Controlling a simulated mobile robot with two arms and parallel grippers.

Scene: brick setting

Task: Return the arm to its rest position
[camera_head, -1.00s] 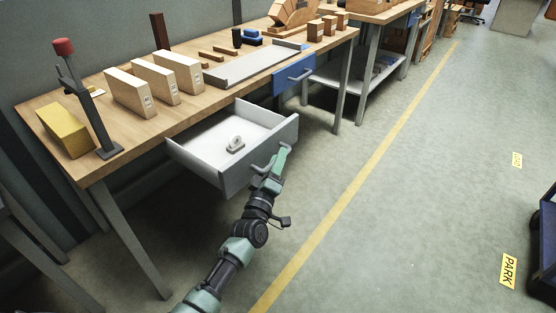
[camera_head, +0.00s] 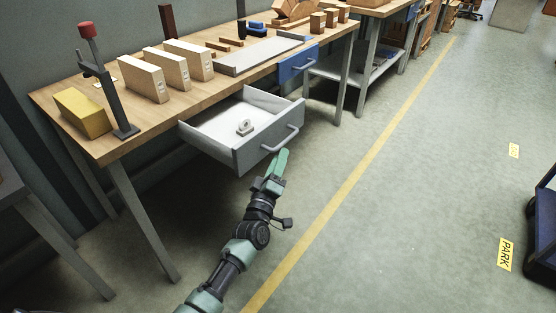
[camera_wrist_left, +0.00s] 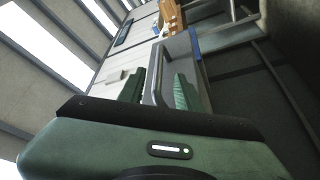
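My left arm reaches in from the bottom of the head view. Its green gripper (camera_head: 280,158) is just below and in front of the grey drawer's handle (camera_head: 282,138). In the left wrist view its two green fingers (camera_wrist_left: 160,92) are spread apart, and the handle (camera_wrist_left: 155,72) shows between and beyond them. Nothing is seen gripped. The drawer (camera_head: 240,155) under the workbench is pulled out, with a small pale ring-shaped part (camera_head: 245,127) inside. My right gripper is not in view.
The wooden workbench (camera_head: 130,118) carries a yellow block (camera_head: 82,113), pale boxes (camera_head: 142,78), a dark stand with a red top (camera_head: 105,85) and a grey tray (camera_head: 258,54). Open floor (camera_head: 410,190) lies to the right.

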